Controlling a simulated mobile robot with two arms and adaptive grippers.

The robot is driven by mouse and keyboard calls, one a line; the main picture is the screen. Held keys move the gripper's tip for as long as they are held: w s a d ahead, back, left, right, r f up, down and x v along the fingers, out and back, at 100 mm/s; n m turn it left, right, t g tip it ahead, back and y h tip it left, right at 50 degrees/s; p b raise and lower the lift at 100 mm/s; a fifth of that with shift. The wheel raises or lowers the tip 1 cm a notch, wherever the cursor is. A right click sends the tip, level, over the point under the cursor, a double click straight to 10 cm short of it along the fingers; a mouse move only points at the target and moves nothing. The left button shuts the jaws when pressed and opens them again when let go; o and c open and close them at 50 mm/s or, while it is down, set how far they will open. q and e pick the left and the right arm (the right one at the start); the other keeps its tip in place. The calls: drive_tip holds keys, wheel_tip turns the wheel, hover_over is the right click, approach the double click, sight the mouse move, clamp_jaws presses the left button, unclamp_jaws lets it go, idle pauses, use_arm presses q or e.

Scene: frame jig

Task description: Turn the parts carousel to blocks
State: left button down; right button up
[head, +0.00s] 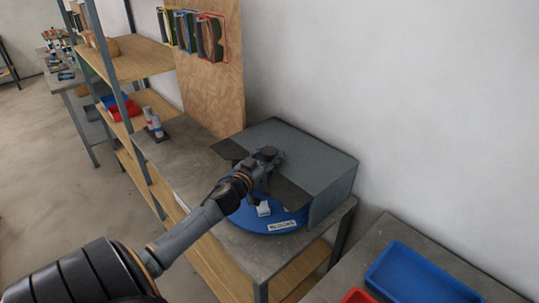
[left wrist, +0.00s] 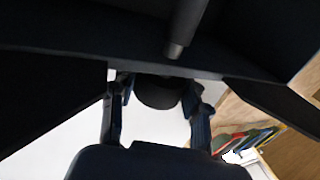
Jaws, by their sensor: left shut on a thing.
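The parts carousel (head: 247,220) is a blue round tray on the bench, partly under a grey hood. A white label (head: 282,226) on its front rim is too small to read surely. Small light parts (head: 263,208) sit in the open section; the rest is hidden by the hood and my arm. My left gripper (head: 266,160) is above the carousel at the hood's front opening. In the left wrist view its two fingers are on either side of a dark round knob (left wrist: 157,93), and it is shut on it. My right gripper is not in view.
The grey hood (head: 325,160) has dark flaps at its front. A wooden shelf rack (head: 140,60) stands left of the bench. A blue tray (head: 420,275) and a red bin (head: 357,297) are at lower right. A white wall is behind.

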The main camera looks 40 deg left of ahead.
use_arm(q)
drive_tip(key=shift+a+m+h, duration=0.1)
drive_tip(key=shift+m+h, duration=1.4)
drive_tip(key=shift+h, duration=0.9)
drive_tip(key=shift+f+m+h+b, duration=0.1)
drive_tip(key=shift+m+h+b, duration=1)
drive_tip(key=shift+h, duration=0.7)
drive_tip(key=m+g+h+b, duration=0.1)
drive_tip(key=m+h+b, duration=0.1)
drive_tip(key=h+b, duration=0.1)
drive_tip(key=m+g+h+b, duration=0.2)
drive_tip(key=m+h+b, duration=0.1)
drive_tip(key=b, duration=0.2)
drive_tip(key=shift+g+h, duration=0.3)
drive_tip(key=shift+h, duration=0.1)
drive_tip(key=shift+m+g+h+b, duration=1)
drive_tip(key=shift+g+h+b, duration=0.1)
drive_tip(key=shift+b, duration=0.75)
drive_tip(key=c, duration=0.6)
unclamp_jaws()
drive_tip(key=shift+w, duration=0.1)
drive_tip(key=shift+c, duration=0.2)
